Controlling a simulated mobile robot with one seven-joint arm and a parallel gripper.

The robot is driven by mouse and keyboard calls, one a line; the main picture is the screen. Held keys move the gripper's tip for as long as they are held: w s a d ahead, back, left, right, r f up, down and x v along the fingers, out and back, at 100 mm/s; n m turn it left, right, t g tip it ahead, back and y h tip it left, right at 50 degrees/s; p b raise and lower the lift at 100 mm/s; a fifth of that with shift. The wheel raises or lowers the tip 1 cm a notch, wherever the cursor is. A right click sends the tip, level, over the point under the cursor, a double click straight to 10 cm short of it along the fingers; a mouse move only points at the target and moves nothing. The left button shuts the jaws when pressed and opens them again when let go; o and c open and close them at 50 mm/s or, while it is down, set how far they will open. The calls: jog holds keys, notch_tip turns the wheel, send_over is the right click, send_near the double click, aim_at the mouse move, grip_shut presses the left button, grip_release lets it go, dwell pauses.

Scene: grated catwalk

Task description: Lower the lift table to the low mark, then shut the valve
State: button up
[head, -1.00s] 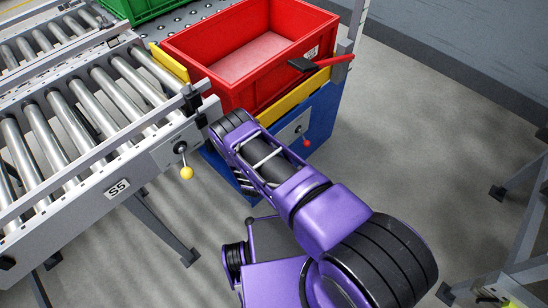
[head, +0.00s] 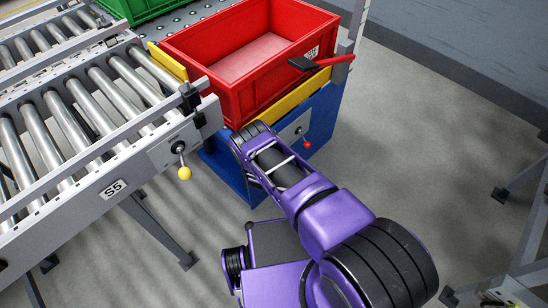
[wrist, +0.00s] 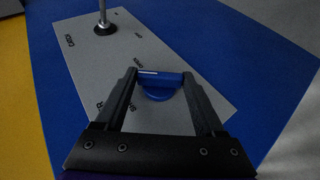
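The blue lift table (head: 319,124) stands beside the conveyor with a red crate (head: 235,95) on it. A lever with a red ball (head: 307,144) sits on a grey plate on its side. In the wrist view a grey labelled plate (wrist: 150,55) fills the middle on the blue panel. A metal stem with a black base (wrist: 104,27) rises from its top. My gripper (wrist: 160,76) has its fingers apart, one on each side of a blue handle (wrist: 158,90), likely the valve. I cannot tell whether they press on it. The head view hides my gripper behind my arm.
A roller conveyor (head: 75,120) marked S5 stands at the left, with a yellow-ball lever (head: 184,173) sticking out.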

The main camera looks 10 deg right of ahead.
jog(key=c, duration=0.8)
jog(key=shift+a+f+t+h, duration=0.15)
jog(key=shift+t+h, duration=0.35)
jog(key=shift+t, duration=0.1)
jog(key=shift+c, duration=0.2)
jog(key=shift+n+t+h, duration=0.4)
jog(key=shift+t+h, duration=0.1)
jog(key=o, duration=1.4)
jog(key=shift+s, duration=0.15)
